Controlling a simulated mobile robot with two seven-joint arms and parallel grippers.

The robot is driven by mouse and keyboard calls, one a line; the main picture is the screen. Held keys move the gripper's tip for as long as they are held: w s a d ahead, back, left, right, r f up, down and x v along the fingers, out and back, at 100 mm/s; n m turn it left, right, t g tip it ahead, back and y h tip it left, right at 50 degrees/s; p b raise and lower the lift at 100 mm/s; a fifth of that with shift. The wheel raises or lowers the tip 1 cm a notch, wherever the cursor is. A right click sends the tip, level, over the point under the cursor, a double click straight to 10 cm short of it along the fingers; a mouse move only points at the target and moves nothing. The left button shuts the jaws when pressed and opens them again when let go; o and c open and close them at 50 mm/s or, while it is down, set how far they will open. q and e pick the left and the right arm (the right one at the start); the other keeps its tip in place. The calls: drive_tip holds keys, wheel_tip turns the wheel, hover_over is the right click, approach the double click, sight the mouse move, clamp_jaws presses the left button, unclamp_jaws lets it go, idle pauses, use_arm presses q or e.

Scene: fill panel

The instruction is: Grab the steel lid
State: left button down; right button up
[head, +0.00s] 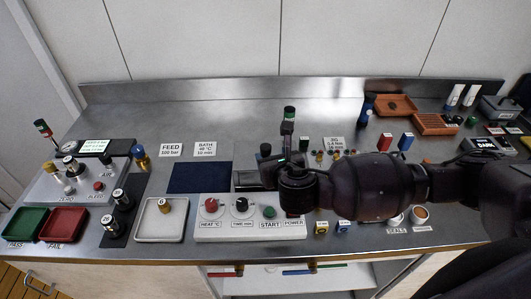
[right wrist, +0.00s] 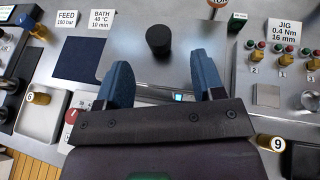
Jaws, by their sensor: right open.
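The steel lid shows in the right wrist view as a flat steel surface with a round black knob (right wrist: 159,40). In the head view the black knob (head: 265,149) shows just behind my right gripper (head: 261,174), and my arm hides much of the area around it. In the right wrist view my right gripper (right wrist: 163,78) has its two blue fingers spread apart with nothing between them. The knob lies beyond the fingertips, roughly in line with the gap and not touching either finger. My left gripper is not in view.
A dark blue mat (head: 199,177) and a white tray (head: 161,219) lie left of my gripper. The white control panel (head: 240,228) with knobs is in front. The jig (right wrist: 285,65) with coloured buttons stands right of the knob. Open steel bench lies behind.

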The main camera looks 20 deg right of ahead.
sight(267, 149)
drive_tip(key=shift+w+f, duration=0.2)
drive_tip(key=shift+w, duration=0.35)
drive_tip(key=x, duration=0.3)
drive_tip(key=shift+w+p, duration=0.1)
drive_tip(key=shift+p, duration=0.3)
drive_tip(key=shift+w+f, duration=0.2)
drive_tip(key=shift+w, duration=0.15)
drive_tip(key=shift+c, duration=0.3)
drive_tip(key=c, duration=1)
